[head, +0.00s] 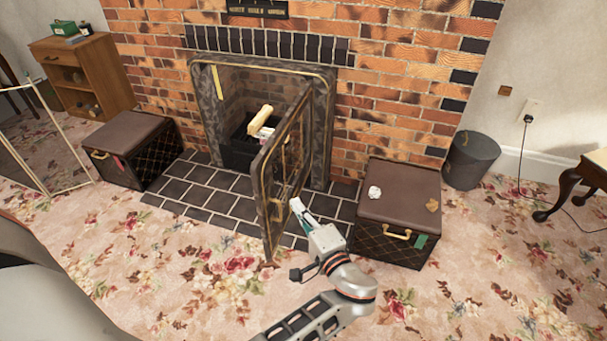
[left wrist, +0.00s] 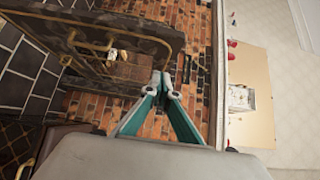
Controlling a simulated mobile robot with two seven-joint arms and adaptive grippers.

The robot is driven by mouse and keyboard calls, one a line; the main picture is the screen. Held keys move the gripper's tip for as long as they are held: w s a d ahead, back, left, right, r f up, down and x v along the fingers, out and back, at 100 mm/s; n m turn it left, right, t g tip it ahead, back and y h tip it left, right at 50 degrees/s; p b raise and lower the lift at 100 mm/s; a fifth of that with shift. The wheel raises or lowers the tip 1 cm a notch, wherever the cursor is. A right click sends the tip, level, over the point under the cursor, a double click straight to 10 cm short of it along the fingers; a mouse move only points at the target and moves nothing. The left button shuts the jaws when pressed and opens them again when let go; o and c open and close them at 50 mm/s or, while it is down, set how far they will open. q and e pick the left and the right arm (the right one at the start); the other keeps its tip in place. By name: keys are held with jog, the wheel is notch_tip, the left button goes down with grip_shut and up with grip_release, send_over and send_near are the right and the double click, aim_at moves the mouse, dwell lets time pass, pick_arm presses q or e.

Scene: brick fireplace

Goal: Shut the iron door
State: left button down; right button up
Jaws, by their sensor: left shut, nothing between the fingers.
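The iron door (head: 268,190) is a dark panel with a brass-coloured rim. It stands open, swung out from the right side of the fireplace opening (head: 232,92) over the tiled hearth. In the left wrist view the door (left wrist: 140,30) fills the upper left, with brass bars on it. My left gripper (head: 296,204) is at the right-hand side of the door, near its face. Its teal fingers (left wrist: 162,78) are together with nothing between them. I cannot tell whether they touch the door. My right gripper is not in view.
Dark tiles (head: 200,190) lie before the fireplace. A similar box (head: 130,135) stands left. A dark bucket (head: 470,160) stands by the wall. Flowered carpet is clear in front.

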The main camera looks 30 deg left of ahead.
pick_arm(q)
send_near(263, 169)
jog(key=w+a, duration=0.1)
jog(key=w, duration=0.3)
jog(key=shift+s+a+f, duration=0.1)
jog(key=shift+s+a, duration=0.15)
jog(key=shift+a, duration=0.7)
jog(key=shift+s+a+f, duration=0.1)
jog(key=shift+s+a, duration=0.1)
jog(key=shift+a, duration=0.8)
